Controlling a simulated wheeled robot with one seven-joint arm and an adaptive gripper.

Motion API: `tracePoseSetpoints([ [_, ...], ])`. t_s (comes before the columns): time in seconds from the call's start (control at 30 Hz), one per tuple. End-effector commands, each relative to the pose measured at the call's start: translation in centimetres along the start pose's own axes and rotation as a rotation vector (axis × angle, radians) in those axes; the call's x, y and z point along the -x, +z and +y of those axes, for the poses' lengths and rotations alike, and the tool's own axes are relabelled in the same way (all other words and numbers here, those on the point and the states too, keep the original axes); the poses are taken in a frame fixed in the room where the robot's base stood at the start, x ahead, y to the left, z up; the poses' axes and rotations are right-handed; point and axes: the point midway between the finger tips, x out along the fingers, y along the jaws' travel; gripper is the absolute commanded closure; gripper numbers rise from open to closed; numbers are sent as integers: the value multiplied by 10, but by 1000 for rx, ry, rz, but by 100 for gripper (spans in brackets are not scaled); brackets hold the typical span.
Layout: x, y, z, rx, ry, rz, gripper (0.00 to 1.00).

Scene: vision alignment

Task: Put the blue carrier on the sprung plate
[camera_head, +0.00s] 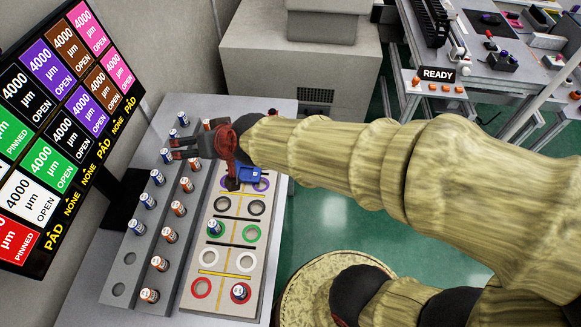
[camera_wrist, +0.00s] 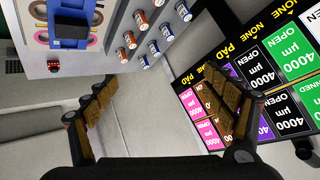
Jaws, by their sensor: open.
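The blue carrier (camera_head: 250,174) sits at the far end of a pale board (camera_head: 228,217) with pairs of coloured rings, over or beside the purple rings. It also shows at the top left of the wrist view (camera_wrist: 68,32). My gripper (camera_head: 176,148) is open and empty, pointing left above the far part of the grey table. Its spread fingers show in the wrist view (camera_wrist: 155,88) with only plain grey surface between them. The carrier is to the right of my fingers in the head view, apart from them. I cannot tell which part is the sprung plate.
Several small orange and blue cylinders (camera_head: 179,208) stand in rows left of the board. Two stand in green and red rings. A status screen (camera_head: 62,120) rises at the left. A grey cabinet (camera_head: 300,60) stands behind, and another workbench (camera_head: 490,75) with a READY sign is at the upper right.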

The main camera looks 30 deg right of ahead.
Motion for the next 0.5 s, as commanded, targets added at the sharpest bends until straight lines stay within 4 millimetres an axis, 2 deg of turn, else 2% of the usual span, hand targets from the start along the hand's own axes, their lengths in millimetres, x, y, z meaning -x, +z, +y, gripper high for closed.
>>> tracePoseSetpoints([
  [0.03,28,0,8,33,4,-25,16],
  [0.1,64,11,22,87,29,-84,16],
  [0.2,111,32,50,145,98,-165,16],
  [0.3,150,52,77,179,179,-229,16],
  [0.4,176,66,97,194,243,-273,16],
  [0.5,190,74,107,198,279,-297,16],
])
